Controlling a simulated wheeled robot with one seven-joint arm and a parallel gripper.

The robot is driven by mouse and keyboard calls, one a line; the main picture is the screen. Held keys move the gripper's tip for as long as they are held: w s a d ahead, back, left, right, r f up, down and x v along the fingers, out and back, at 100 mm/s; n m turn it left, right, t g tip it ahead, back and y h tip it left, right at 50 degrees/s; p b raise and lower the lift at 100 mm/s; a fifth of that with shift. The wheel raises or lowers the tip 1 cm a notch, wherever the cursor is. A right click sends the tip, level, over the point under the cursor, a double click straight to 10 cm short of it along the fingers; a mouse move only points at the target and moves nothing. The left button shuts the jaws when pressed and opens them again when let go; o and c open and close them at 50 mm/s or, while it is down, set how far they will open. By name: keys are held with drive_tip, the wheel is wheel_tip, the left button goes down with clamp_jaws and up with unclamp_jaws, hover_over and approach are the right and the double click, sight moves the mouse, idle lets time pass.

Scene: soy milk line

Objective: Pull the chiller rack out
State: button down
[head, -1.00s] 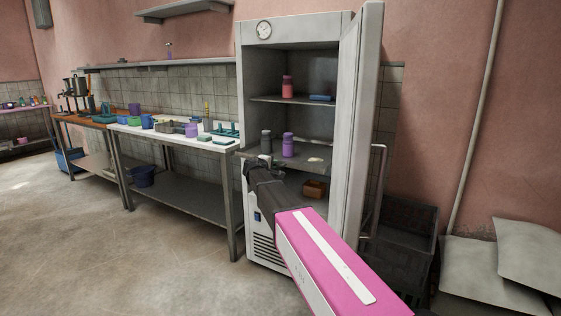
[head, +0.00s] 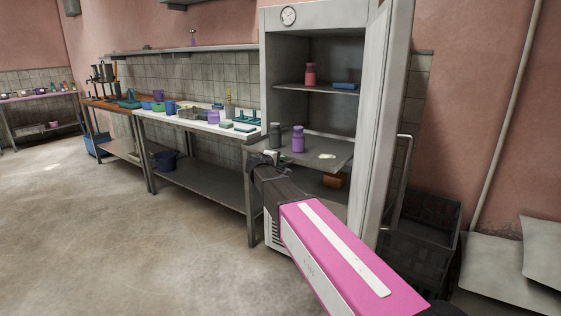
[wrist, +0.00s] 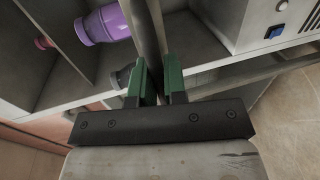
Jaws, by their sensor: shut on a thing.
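The chiller (head: 288,55) stands with its door (head: 378,115) swung open to the right. Its rack (head: 322,152) is the middle shelf, pulled partly forward. A dark grey jar (head: 275,135), a purple jar (head: 298,139) and a pale flat patch (head: 327,156) are on it. My gripper (head: 268,160) is at the rack's front left. In the wrist view, its green fingers (wrist: 160,82) are shut on the rack's grey front bar (wrist: 142,25). The purple jar (wrist: 103,25) and the grey jar (wrist: 123,76) show close beside the bar. My arm hides part of the chiller's lower front.
A red jar (head: 310,74) and a blue item (head: 345,86) sit on the upper shelf. A brown block (head: 333,181) lies below the rack. A cluttered table (head: 172,122) stands left. Dark crates (head: 425,235) stand right. The floor (head: 130,245) ahead-left is clear.

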drive_tip(key=c, duration=1.2)
unclamp_jaws()
drive_tip(key=v, duration=1.1)
drive_tip(key=shift+f, duration=0.1)
